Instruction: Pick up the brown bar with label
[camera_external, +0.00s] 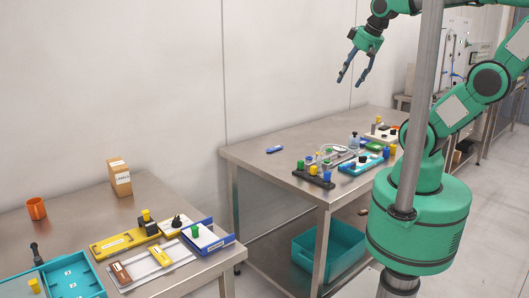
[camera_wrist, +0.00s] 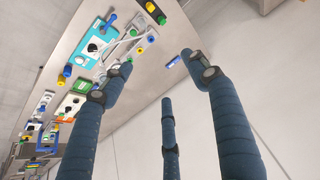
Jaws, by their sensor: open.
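The brown bar (camera_external: 121,271) with a small pale label lies on a light flat tray (camera_external: 145,266) near the front of the left table, left of a yellow bar (camera_external: 160,255). My gripper (camera_external: 349,80) is raised in the air above the far table, open and empty, well to the right of the bar and above it. In the wrist view my gripper (camera_wrist: 157,68) shows spread dark blue fingers with nothing between them. The brown bar does not show in the wrist view.
On the left table (camera_external: 65,210) stand a labelled cardboard box (camera_external: 119,178), an orange cup (camera_external: 36,208), a yellow tray (camera_external: 124,241) and a blue bin (camera_external: 72,277). The right table (camera_external: 245,153) holds several small parts. A vertical grey pole (camera_external: 420,110) stands before my arm.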

